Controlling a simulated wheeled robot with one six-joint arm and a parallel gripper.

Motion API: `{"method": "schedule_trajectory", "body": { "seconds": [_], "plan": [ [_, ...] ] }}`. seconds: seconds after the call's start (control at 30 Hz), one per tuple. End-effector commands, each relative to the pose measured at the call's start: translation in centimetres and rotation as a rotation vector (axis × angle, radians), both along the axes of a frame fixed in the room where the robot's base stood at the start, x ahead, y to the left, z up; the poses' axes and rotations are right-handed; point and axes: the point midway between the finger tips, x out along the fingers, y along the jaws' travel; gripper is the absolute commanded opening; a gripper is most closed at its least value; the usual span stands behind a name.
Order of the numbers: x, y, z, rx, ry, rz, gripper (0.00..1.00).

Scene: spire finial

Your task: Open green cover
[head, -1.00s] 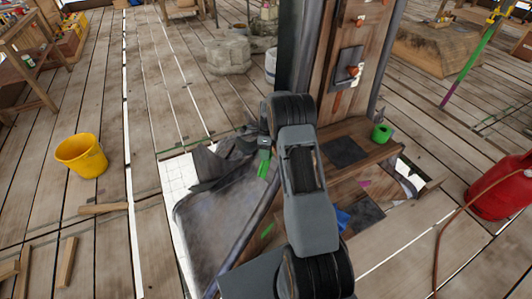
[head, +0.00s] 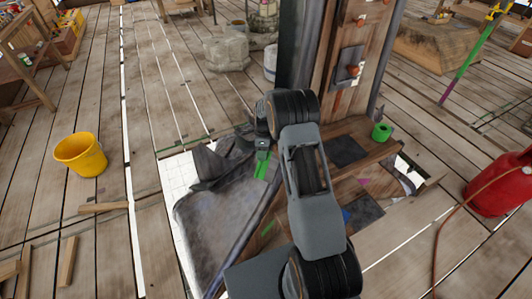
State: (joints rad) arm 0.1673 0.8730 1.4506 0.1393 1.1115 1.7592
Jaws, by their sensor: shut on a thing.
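My gripper (head: 262,153) points down, left of the post's foot and above the grey sheet. It is shut on a small bright green piece (head: 262,166), which looks like the green cover. The fingertips are tiny here, so the exact grip is unclear. A short green strip (head: 268,229) shows lower down, at the edge of the wooden step. A green cup-like thing (head: 381,132) stands on the step to the right, apart from my gripper. My arm hides part of the step.
A wooden post with a metal plate (head: 347,73) rises behind my arm. The dark grey sheet (head: 215,225) lies crumpled on the left. A yellow bucket (head: 80,155) stands far left, a red tank (head: 500,188) at right. The plank floor between bucket and sheet is mostly clear.

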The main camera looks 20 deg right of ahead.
Motion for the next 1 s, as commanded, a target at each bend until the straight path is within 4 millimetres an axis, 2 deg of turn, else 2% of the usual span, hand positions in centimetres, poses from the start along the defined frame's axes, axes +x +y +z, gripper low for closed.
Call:
{"method": "schedule_trajectory", "body": {
  "seconds": [0.1, 0.13, 0.37, 0.6, 0.73, 0.87, 1.0],
  "plan": [
    [-0.2, -0.4, 0.0, -0.004, 0.005, 0.0, 0.0],
    [-0.2, -0.4, 0.0, -0.004, 0.005, 0.0, 0.21],
    [-0.1, -0.1, -0.1, -0.003, 0.006, 0.002, 0.43],
    [-0.1, 0.0, 0.0, -0.002, 0.005, 0.001, 0.44],
    [0.2, -0.1, 0.8, -0.002, 0.002, 0.001, 0.44],
    [0.7, -0.5, 2.7, -0.002, 0.001, 0.002, 0.44],
    [1.5, -1.0, 5.5, -0.003, 0.0, 0.002, 0.44]
  ]
}}
